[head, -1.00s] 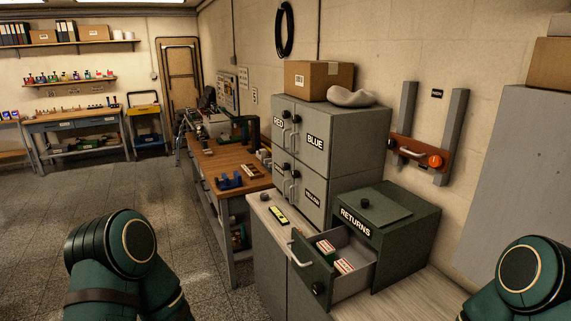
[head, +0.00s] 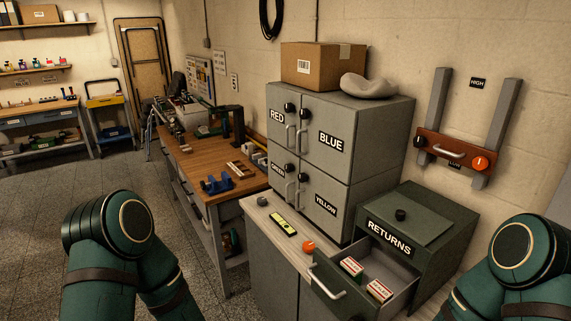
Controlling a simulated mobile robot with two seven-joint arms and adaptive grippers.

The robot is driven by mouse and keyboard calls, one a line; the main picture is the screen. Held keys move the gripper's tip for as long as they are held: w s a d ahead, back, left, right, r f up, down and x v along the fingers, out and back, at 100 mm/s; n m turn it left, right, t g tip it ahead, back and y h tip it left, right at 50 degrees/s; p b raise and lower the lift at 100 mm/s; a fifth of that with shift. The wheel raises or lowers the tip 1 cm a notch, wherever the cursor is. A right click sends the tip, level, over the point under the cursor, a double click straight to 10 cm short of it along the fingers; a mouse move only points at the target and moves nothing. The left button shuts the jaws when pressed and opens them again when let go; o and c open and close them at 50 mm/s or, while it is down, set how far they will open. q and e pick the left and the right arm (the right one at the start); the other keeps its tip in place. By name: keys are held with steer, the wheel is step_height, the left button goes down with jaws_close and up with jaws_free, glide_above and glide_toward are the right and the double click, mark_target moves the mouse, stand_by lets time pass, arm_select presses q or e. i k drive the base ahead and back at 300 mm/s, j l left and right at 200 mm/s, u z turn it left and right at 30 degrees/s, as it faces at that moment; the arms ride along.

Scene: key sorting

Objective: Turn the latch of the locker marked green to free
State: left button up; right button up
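The grey locker block (head: 349,107) has four labelled doors. The GREEN label (head: 278,170) is on the narrow lower left door. A black round latch knob (head: 289,167) sits near that door's upper right, above a pale bar handle (head: 289,190). The door looks shut; the knob is too small to read its turn. RED (head: 277,116) is above it, BLUE (head: 331,142) upper right and YELLOW (head: 325,206) lower right. Both my arms show only as green links at the lower left and lower right. Neither gripper is in view.
An orange knob (head: 308,246) and a yellow-green item (head: 283,224) are near the counter's left side. A wooden workbench (head: 197,157) stands left; floor is clear further left.

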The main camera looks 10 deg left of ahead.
mark_target(288, 168)
steer(key=i+j, duration=0.2)
steer(key=j, duration=0.15)
steer(key=i+j+z, duration=0.15)
steer(key=j, duration=0.2)
steer(key=i+j, duration=0.25)
steer(key=i+j+z, duration=0.15)
steer(key=j, duration=0.35)
steer(key=i+j, duration=0.2)
steer(key=j, duration=0.15)
steer(key=z, duration=0.05)
